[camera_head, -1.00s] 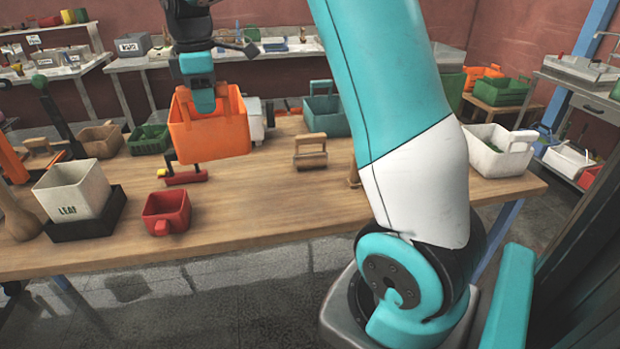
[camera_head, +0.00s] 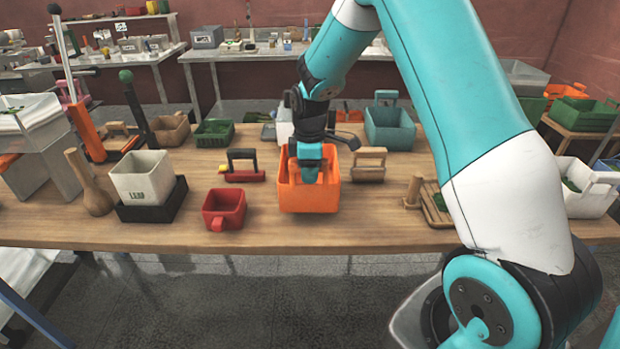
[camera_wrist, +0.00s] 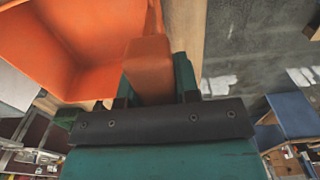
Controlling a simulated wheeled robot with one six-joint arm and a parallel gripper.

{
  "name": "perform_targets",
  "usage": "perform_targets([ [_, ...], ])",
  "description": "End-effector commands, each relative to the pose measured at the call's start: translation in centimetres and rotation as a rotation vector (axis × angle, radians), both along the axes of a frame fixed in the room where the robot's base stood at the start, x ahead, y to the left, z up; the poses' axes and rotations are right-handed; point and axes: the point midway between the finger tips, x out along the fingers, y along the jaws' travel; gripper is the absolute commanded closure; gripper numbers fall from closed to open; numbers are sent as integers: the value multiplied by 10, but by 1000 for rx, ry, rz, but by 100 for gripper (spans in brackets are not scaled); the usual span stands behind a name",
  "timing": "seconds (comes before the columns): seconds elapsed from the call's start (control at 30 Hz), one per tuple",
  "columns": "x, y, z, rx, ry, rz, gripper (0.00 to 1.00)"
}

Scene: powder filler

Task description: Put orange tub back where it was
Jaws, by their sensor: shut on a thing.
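The orange tub (camera_head: 309,202) is upright at the middle of the wooden table, near its front edge. It looks to be at or just above the tabletop; I cannot tell whether it touches. My gripper (camera_head: 310,168) is shut on the tub's upright handle. In the wrist view the orange tub (camera_wrist: 70,50) fills the upper left, and its handle (camera_wrist: 148,65) sits between the teal fingers of my gripper (camera_wrist: 155,85). The tub's inside looks empty in the part I see.
The wooden table (camera_head: 270,228) has a red tub (camera_head: 224,210) left of the orange tub. A white tub (camera_head: 141,177) stands on a black base further left. A tan-handled block (camera_head: 369,165) is close on the right, a dark-handled tool (camera_head: 242,170) close on the left. Bare table lies in front.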

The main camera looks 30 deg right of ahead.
Motion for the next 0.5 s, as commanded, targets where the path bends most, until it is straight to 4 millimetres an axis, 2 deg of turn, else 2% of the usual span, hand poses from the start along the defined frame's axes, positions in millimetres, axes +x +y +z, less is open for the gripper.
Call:
perform_targets([
  [0.2,-1,0,-29,0,4,-1,100],
  [0.5,0,0,-34,1,1,0,100],
])
